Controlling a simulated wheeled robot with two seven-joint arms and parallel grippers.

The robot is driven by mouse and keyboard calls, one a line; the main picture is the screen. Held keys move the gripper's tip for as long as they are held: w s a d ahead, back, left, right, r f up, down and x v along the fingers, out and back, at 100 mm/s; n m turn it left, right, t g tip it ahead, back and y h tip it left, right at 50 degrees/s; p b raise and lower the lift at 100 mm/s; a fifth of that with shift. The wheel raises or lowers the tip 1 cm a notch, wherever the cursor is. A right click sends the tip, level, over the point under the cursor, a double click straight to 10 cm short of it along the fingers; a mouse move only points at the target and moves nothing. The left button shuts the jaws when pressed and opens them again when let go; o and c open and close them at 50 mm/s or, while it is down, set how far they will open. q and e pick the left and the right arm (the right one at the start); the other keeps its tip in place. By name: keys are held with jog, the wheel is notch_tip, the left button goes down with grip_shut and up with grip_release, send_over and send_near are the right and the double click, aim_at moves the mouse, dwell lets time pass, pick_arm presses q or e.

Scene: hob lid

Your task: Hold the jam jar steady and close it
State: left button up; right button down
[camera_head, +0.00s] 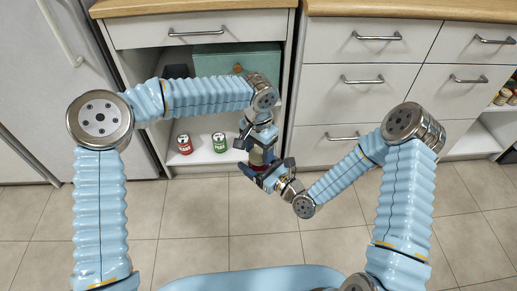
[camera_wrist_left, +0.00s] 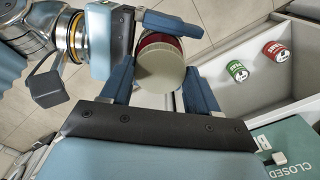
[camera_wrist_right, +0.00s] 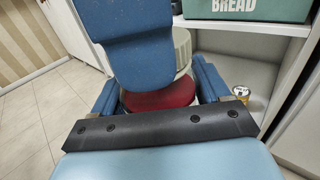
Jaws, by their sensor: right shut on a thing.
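The jam jar (camera_head: 257,157) is between my two grippers, in front of the open cabinet. Its red part (camera_wrist_right: 160,97) shows between the fingers of my right gripper (camera_wrist_right: 158,88), which is shut on it from the side. A cream lid (camera_wrist_left: 161,75) covers the jar's top in the left wrist view; whether it is tightened cannot be told. My left gripper (camera_wrist_left: 157,88) has its fingers spread on both sides of the lid, and in the head view this gripper (camera_head: 257,137) is above the jar. One left finger hides part of the jar in the right wrist view.
A red can (camera_head: 184,144) and a green can (camera_head: 219,143) stand on the cabinet's low shelf, left of the jar. A teal bread bin (camera_head: 232,60) is on the shelf above. Closed drawers (camera_head: 366,85) flank the right side. The floor in front is clear.

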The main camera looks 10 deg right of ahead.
pick_arm(q)
jog(key=c, duration=0.6)
jog(key=o, duration=1.2)
notch_tip(320, 180, up, 12)
jog(key=shift+a, duration=0.1)
